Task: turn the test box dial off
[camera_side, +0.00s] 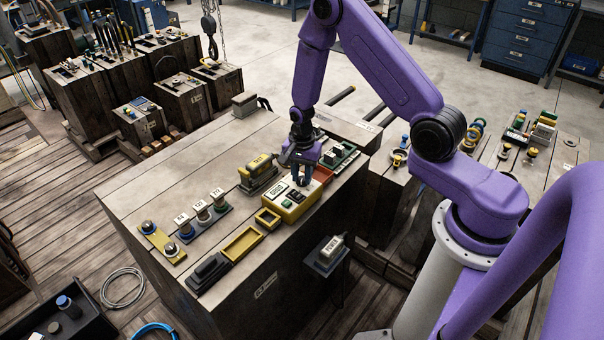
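The yellow test box (291,202), with a pale top panel and a small greenish display, sits near the right edge of the large wooden block bench. My gripper (301,182) points down over the right part of its top. The dark fingers are at or just above the panel, where they hide whatever lies beneath, so I cannot make out the dial or its setting. I cannot tell whether the fingers touch anything or how far apart they are.
Close by on the bench top (150,190) are a yellow block (259,170), a yellow tray (243,243), a small yellow frame (268,218) and a black block (208,271).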

